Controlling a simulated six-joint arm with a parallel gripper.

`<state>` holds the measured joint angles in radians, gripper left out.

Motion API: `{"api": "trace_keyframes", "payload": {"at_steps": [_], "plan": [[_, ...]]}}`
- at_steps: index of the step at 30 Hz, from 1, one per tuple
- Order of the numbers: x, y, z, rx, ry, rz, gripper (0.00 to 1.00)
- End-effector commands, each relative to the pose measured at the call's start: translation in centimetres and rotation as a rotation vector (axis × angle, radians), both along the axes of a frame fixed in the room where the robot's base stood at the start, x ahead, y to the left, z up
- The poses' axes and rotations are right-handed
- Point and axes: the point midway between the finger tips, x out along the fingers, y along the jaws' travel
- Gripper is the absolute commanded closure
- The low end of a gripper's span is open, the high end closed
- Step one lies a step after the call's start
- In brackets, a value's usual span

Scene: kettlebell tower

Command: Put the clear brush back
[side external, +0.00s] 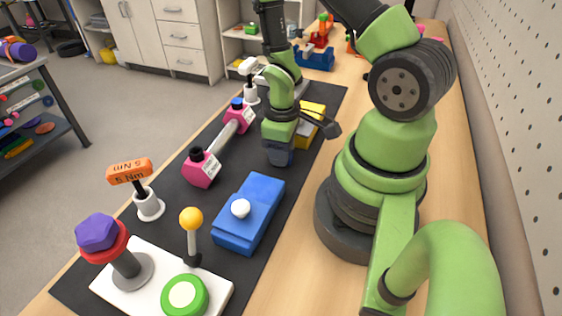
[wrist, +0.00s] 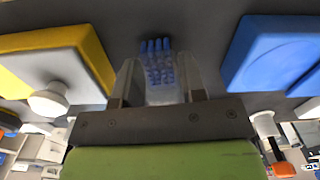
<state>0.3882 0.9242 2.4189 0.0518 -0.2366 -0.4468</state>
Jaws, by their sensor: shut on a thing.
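My gripper (wrist: 158,82) is shut on the clear brush (wrist: 160,92), which has a see-through body and blue bristle tips pointing away from my palm in the wrist view. In the side external view my gripper (side external: 279,155) points down, low over the black mat (side external: 185,225), between the yellow block and the blue block. The brush is hard to make out there between the fingers. Whether it touches the mat cannot be told.
The blue block (side external: 262,200) with a white knob and the yellow block (side external: 312,112) flank my gripper. A pink-ended dumbbell (side external: 228,135) lies to the left. An orange-headed tool (side external: 130,170), a yellow-ball lever (side external: 191,222) and a green button (side external: 184,296) stand nearer the camera.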

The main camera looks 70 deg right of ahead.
Motion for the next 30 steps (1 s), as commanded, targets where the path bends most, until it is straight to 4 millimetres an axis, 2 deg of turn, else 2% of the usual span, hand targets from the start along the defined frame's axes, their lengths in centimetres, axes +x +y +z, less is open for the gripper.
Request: {"api": "trace_keyframes", "payload": {"at_steps": [24,25,27,29,30], "plan": [[-0.01,0.01,-0.88,0.0,0.001,0.0,1.0],[-0.01,0.0,-0.86,0.0,0.0,0.0,0.69],[0.0,0.0,-0.85,0.0,0.0,0.0,0.7],[0.0,0.0,-0.84,0.0,0.0,0.0,0.54],[0.0,0.0,-0.84,0.0,0.0,0.0,0.54]]}}
